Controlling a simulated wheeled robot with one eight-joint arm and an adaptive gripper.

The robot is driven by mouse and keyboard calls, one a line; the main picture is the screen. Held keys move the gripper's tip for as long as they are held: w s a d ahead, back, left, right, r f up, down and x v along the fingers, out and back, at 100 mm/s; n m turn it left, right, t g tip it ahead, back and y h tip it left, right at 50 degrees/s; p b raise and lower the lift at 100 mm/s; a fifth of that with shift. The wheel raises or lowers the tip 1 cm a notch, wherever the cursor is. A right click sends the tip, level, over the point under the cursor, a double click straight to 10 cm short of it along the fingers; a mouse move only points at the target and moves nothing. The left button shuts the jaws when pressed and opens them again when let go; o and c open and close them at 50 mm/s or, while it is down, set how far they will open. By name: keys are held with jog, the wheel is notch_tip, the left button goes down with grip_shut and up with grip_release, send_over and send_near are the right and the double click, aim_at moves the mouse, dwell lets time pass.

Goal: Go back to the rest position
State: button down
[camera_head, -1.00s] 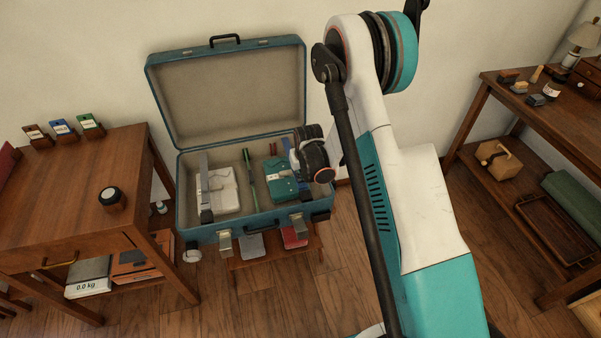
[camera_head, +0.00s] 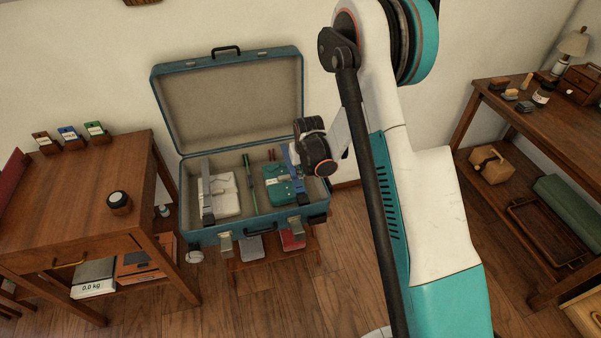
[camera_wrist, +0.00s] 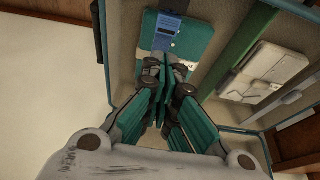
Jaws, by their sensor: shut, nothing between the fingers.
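My gripper (camera_wrist: 166,85) shows in the wrist view with its teal fingers together and nothing between them. It points at the open blue suitcase (camera_head: 257,226). Past the fingertips lies a teal folded item (camera_wrist: 193,42) with a blue strap piece (camera_wrist: 166,30) on it. In the head view this teal item (camera_head: 283,192) lies in the right part of the case, and my wrist is above and right of it. My fingers are hidden behind the wrist there. A white folded item (camera_head: 224,196) lies in the left part.
The suitcase stands on a low wooden stand (camera_head: 272,253). A wooden table (camera_head: 75,200) with a dark round tin (camera_head: 119,203) is on the left. A wooden workbench (camera_head: 540,125) with small objects is on the right. The wall is close behind the case.

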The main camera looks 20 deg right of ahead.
jog(key=shift+s+r, duration=0.2)
jog(key=shift+r, duration=0.3)
jog(key=s+r+t, duration=0.1)
jog(key=s+r, duration=0.5)
jog(key=r, duration=0.6)
jog(key=s+r, duration=0.5)
jog(key=r, duration=0.7)
jog(key=s+r+t, duration=0.1)
jog(key=s+r, duration=0.2)
jog(key=s, duration=0.8)
jog(key=s+r+t, duration=0.1)
jog(key=s+r, duration=0.3)
jog(key=s, duration=0.7)
jog(key=shift+s+a+r, duration=0.15)
jog(key=shift+s+r, duration=0.05)
jog(key=shift+s, duration=0.05)
